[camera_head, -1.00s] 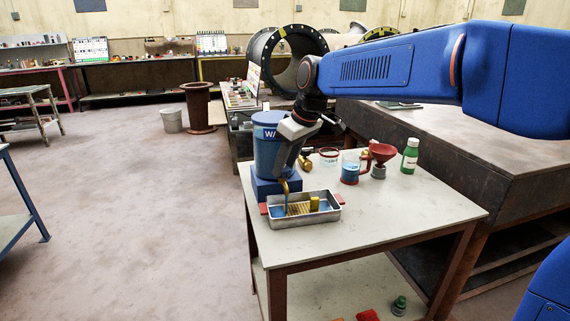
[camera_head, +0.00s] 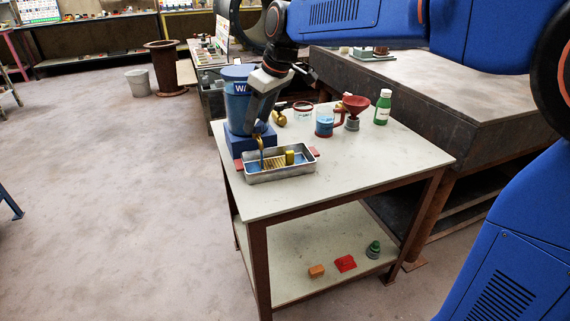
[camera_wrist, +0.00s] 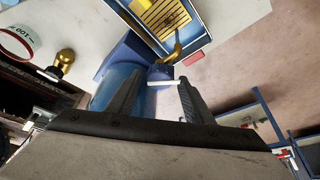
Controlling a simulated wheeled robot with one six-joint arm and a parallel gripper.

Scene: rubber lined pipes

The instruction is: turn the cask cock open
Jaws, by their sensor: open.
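The blue cask (camera_head: 238,103), lettered "WA", stands on a blue block (camera_head: 238,144) at the table's left end. Its brass cock (camera_head: 259,139) points down over a metal tray (camera_head: 280,176), with a thin bluish streak below the spout. In the wrist view the curved brass spout (camera_wrist: 176,50) lies just beyond my fingertips. A pale bar (camera_wrist: 164,84), perhaps the cock's handle, lies between my fingers. My gripper (camera_head: 255,128) is open in front of the cask; its fingers (camera_wrist: 160,80) point at the cock. I cannot tell whether they touch it. My gripper hides part of the cask.
The tray holds a ribbed yellow board and a yellow block (camera_head: 290,157). Behind it stand a blue-filled jug (camera_head: 324,125), a red funnel (camera_head: 355,104) and a green bottle (camera_head: 382,108). The table's front right is clear. A dark workbench (camera_head: 420,105) adjoins behind.

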